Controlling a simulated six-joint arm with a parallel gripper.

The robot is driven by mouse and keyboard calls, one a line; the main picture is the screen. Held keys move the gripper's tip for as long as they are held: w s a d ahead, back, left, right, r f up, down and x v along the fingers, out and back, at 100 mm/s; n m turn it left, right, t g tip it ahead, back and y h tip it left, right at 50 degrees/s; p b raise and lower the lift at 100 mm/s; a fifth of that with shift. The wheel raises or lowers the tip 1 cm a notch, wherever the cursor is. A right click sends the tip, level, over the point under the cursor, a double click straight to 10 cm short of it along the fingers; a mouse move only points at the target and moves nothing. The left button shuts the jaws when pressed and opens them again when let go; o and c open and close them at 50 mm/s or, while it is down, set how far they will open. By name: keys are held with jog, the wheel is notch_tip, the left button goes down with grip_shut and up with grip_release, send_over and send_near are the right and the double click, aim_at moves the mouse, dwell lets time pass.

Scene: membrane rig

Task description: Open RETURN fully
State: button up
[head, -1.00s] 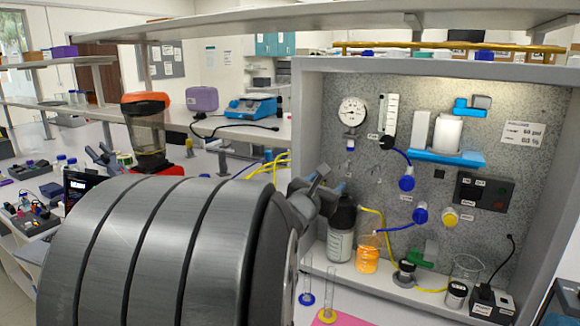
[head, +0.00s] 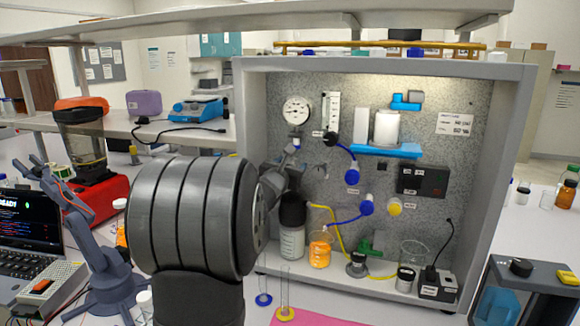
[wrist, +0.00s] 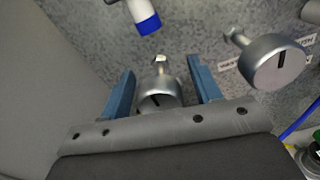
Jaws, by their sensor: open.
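The panel (head: 450,160) carries two metal knobs below the gauge. One knob (wrist: 160,97) lies between the fingers of my gripper (wrist: 160,68) in the wrist view, and its lower part is hidden by the gripper body. The blue fingers are open, one on each side of it with gaps showing. A second knob (wrist: 278,65) with a dark slot on its face is to the right, outside the fingers. Small labels (wrist: 229,68) near the knobs are too unclear to read, so I cannot tell which is RETURN. In the head view my wrist hides most of the gripper.
A blue-tipped fitting (wrist: 147,22) hangs above the fingers. Blue tubing (head: 350,155) runs to the right. The rig's left side wall (head: 252,130) is close to my arm.

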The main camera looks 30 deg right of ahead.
jog(key=c, duration=1)
jog(key=shift+n, duration=0.3)
jog(key=n, duration=0.9)
jog(key=shift+a+n, duration=0.1)
jog(key=shift+n, duration=0.3)
jog(key=shift+f+n, duration=0.1)
jog(key=shift+n, duration=1.8)
